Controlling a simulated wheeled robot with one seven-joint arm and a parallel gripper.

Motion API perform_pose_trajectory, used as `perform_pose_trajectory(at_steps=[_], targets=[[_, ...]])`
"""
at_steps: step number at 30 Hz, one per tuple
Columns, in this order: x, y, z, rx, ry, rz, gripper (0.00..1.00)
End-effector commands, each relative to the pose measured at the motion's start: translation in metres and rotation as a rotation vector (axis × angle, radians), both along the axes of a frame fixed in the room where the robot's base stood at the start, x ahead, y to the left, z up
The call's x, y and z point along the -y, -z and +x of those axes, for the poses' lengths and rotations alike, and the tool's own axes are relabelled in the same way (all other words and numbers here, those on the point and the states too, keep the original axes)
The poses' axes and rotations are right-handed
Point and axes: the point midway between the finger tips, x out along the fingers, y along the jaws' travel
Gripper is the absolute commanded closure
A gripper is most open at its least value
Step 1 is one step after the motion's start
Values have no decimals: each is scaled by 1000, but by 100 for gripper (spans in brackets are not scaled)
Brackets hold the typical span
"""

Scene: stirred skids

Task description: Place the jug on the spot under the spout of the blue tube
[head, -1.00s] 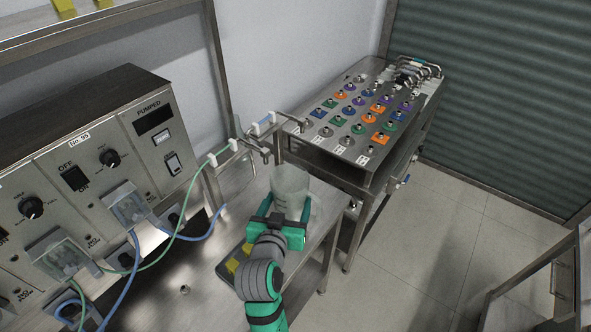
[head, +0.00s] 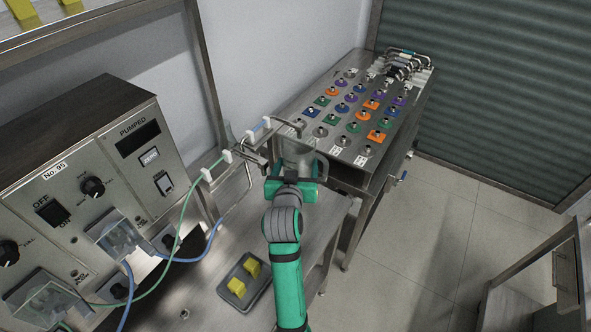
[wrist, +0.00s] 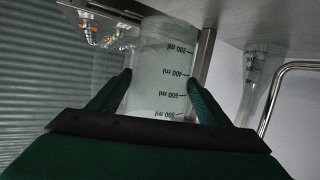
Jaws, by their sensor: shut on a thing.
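My gripper (head: 293,180) is shut on the clear jug (head: 298,152), holding it near the far end of the steel bench. The jug's graduated wall (wrist: 160,70) sits between both green fingers in the wrist view. The blue tube (head: 212,240) rises from the pump unit toward the clips on the rail. A bent metal spout (head: 299,127) at the rail's far end is just behind the jug; a second spout (head: 263,163) is at its left. The tubes' joins to the spouts are unclear. The jug's base and the spot beneath are hidden.
The pump unit (head: 100,165) stands at left. A grey tray (head: 236,292) with yellow pieces lies on the bench (head: 200,285) nearer me. A steel table with coloured fittings (head: 340,135) is beyond. A second graduated shape (wrist: 256,75), perhaps a reflection, shows in the wrist view.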

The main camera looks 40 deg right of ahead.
Motion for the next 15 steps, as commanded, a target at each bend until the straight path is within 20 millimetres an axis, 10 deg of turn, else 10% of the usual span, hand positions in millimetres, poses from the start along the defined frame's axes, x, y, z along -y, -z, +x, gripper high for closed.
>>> perform_pose_trajectory(at_steps=[15], targets=[[5, 34, 2, 2, 0, -2, 53]])
